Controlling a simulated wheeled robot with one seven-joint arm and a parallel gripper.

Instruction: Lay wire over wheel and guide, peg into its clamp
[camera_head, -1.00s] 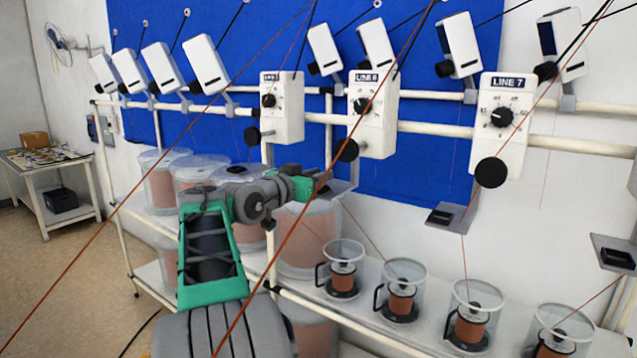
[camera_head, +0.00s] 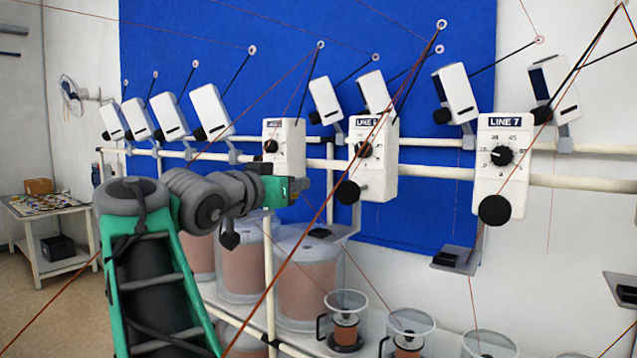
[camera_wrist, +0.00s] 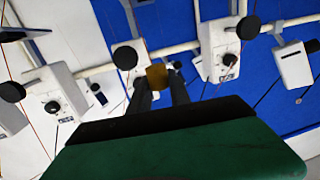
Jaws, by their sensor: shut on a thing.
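My gripper (camera_head: 304,185) is at the end of my raised arm, just below the left line box and left of the LINE 6 wheel. In the wrist view, its dark fingers (camera_wrist: 160,92) are shut on a small brown-orange block, seemingly the peg (camera_wrist: 157,77). In the head view the peg is too small to tell. A black wheel (camera_head: 348,192) hangs under the LINE 6 box (camera_head: 374,150), and another wheel (camera_head: 494,210) under LINE 7 (camera_head: 503,160). Below them are bracket plates with small black clamps (camera_head: 321,233) (camera_head: 447,258). Which wire belongs to the peg cannot be told.
Pale rails (camera_head: 420,171) cross the blue panel (camera_head: 300,60), with several white tilted units above. Thin red-brown wires (camera_head: 318,215) cross the space. Clear cups (camera_head: 346,303) and bins of copper-coloured material (camera_head: 305,290) stand below. A side table (camera_head: 50,215) is far left.

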